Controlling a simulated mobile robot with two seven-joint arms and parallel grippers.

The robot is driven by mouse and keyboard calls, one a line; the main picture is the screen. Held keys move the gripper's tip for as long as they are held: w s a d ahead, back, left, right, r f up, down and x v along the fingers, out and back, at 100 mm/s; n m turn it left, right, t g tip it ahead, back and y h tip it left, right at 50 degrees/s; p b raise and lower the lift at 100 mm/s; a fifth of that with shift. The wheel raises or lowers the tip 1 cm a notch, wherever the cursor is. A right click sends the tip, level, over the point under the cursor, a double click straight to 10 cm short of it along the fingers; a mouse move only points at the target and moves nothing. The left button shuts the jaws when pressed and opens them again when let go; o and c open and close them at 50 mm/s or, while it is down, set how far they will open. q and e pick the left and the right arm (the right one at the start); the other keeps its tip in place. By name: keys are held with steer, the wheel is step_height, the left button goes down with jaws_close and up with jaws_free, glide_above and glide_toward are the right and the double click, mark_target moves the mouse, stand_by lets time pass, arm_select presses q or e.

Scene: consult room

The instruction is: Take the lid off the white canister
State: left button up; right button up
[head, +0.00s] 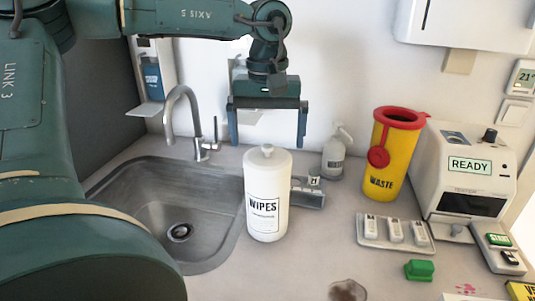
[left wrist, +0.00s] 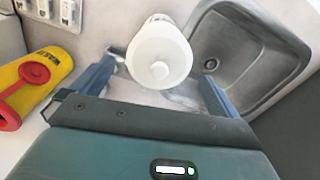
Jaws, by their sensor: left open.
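The white canister (head: 267,213), labelled WIPES, stands upright on the counter just right of the sink. Its white lid (head: 267,158) is on top, with a small round knob (head: 267,148) in the middle. In the left wrist view the lid (left wrist: 158,47) and knob (left wrist: 160,70) are seen from above. My left gripper (head: 268,138) is open and empty, pointing down, above and behind the canister in the head view. In the left wrist view the knob lies between its two spread fingers, with no visible contact. My right gripper is not in view.
The sink (head: 150,190) and tap (head: 185,115) are left of the canister. A grey holder (head: 308,198) sits close on its right. Beyond are a pump bottle (head: 335,158), yellow waste bin (head: 385,160), cassette tray (head: 395,245), green block (head: 419,270) and analyser (head: 450,180). The counter in front is mostly clear.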

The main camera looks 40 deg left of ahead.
mark_target(267, 152)
arm_select(q)
steer(key=shift+f, duration=1.35)
steer(key=shift+c, duration=0.6)
steer(key=c, duration=0.7)
steer(key=shift+r, duration=0.1)
